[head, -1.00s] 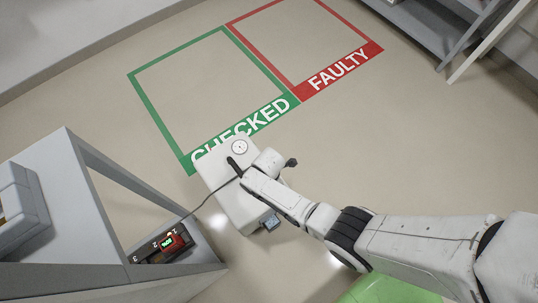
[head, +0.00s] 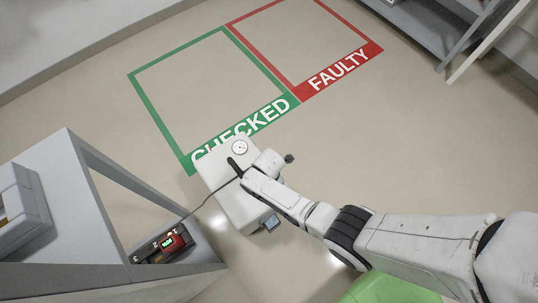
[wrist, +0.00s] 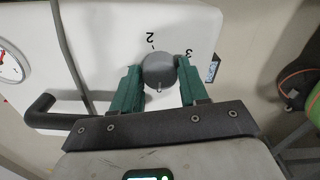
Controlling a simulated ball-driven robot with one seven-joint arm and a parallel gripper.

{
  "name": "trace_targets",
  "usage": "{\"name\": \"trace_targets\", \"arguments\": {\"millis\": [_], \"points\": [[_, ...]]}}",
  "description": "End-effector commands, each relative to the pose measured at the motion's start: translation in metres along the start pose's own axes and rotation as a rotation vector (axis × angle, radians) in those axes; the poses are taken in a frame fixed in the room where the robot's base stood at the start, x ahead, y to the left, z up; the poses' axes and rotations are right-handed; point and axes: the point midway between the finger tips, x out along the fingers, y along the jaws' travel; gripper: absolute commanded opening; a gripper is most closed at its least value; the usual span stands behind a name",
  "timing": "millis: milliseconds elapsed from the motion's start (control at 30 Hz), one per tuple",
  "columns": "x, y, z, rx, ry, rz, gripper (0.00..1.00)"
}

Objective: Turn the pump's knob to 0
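The pump is a white box (head: 228,207) on the floor, left of my arm in the head view, with a round gauge and a black handle. In the wrist view its face (wrist: 105,30) bears a grey knob (wrist: 159,70) with the printed numbers 2 above it and 3 at its upper right. A small mark shows at the knob's lower edge; I cannot read its pointer clearly. My gripper (wrist: 158,72) has its green fingers on both sides of the knob, appearing to touch it. In the head view my wrist hides the knob.
The green CHECKED frame (head: 185,156) and red FAULTY frame (head: 365,57) lie on the floor beyond the pump. A cable runs from there to the pump.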

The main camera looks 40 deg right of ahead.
Motion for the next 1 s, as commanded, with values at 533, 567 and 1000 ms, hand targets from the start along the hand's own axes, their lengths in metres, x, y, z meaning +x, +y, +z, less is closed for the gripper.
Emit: {"name": "trace_targets", "arguments": {"millis": [533,567,1000], "points": [[-0.005,0.0,0.0,0.002,0.0,-0.001,0.67],[-0.008,0.0,0.0,0.002,0.0,0.0,0.67],[-0.086,0.0,0.0,0.003,0.001,0.001,0.67]]}}
